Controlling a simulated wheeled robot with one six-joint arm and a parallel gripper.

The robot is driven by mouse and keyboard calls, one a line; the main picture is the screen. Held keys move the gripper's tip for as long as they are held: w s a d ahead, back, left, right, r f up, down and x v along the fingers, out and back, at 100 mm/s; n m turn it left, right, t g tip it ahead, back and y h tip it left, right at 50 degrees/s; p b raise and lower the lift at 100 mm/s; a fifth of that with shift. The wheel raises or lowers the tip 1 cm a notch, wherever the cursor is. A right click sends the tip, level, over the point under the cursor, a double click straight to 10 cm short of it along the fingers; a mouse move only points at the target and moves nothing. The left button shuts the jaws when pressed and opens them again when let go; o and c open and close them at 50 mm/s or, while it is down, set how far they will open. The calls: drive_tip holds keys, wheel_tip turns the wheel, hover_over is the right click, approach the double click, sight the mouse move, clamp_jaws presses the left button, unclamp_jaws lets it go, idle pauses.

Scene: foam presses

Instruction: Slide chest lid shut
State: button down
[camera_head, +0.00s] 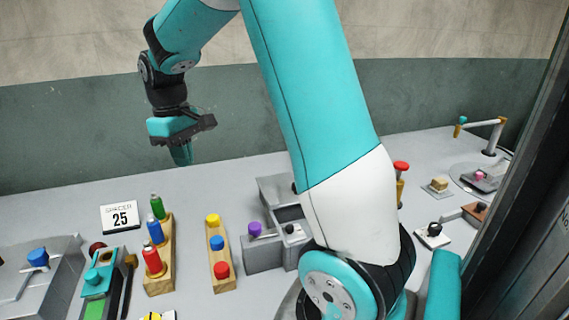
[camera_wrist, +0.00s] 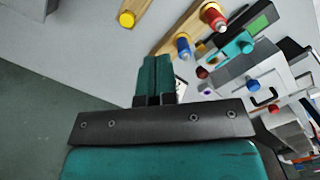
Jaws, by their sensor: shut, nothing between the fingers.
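A grey box (camera_head: 275,187) with a dark opening stands on the table right of centre in the head view, partly hidden behind my arm. It looks like the chest. A lower grey block (camera_head: 262,256) with a purple knob (camera_head: 254,229) and a small black knob adjoins its front. I cannot tell which part is the lid. My gripper (camera_head: 182,156) is raised above the table's back part, up and left of the box, touching nothing. In the wrist view its teal fingers (camera_wrist: 155,62) are together and empty.
A wooden rack (camera_head: 158,275) with green, blue and red bottles and a wooden strip (camera_head: 221,272) with yellow, blue and red knobs stand left of the box. A calendar card (camera_head: 120,216) reads 25. Several small fixtures, including a black-knobbed plate (camera_head: 432,237), stand at right.

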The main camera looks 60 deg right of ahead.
drive_tip(key=w+d+f+m+g+p, duration=0.1)
drive_tip(key=w+d+m+g+p, duration=0.15)
drive_tip(key=d, duration=1.35)
drive_tip(key=m+y+p, duration=0.2)
drive_tip(key=m, duration=0.3)
approach(289, 188)
drive_tip(key=f, duration=0.2)
drive_tip(key=f+p, duration=0.1)
drive_tip(key=shift+w+f+n+g, duration=0.15)
drive_tip(key=shift+w+n+g, duration=0.1)
drive_tip(key=shift+w, duration=0.15)
drive_tip(key=s, duration=0.1)
drive_tip(key=s+a+p, duration=0.1)
drive_tip(key=s+p, duration=0.1)
drive_tip(key=shift+a+f, duration=0.2)
drive_tip(key=shift+a, duration=0.05)
drive_tip(key=shift+s+a+f, duration=0.15)
drive_tip(key=shift+s+f, duration=0.1)
drive_tip(key=shift+s, duration=0.15)
